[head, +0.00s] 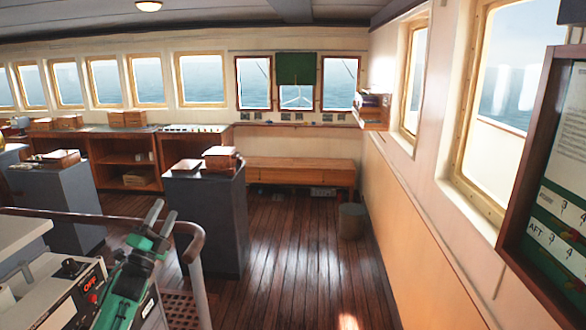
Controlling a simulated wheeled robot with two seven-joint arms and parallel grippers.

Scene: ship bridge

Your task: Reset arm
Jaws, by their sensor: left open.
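My left arm (122,292), green and black, comes up from the bottom left in the head view. My left gripper (162,217) is at its upper end, pointing up and slightly right. Its two dark fingers stand apart and nothing shows between them. It appears in front of the dark grey pedestal (208,220) and the curved handrail. My right arm and gripper are not in view.
A curved wooden handrail (100,217) with a grey post runs near my left arm. A control box (62,290) with a red switch is at the lower left. A wooden bench (300,172) and a bin (351,220) stand farther back. The plank floor (300,265) at centre is clear.

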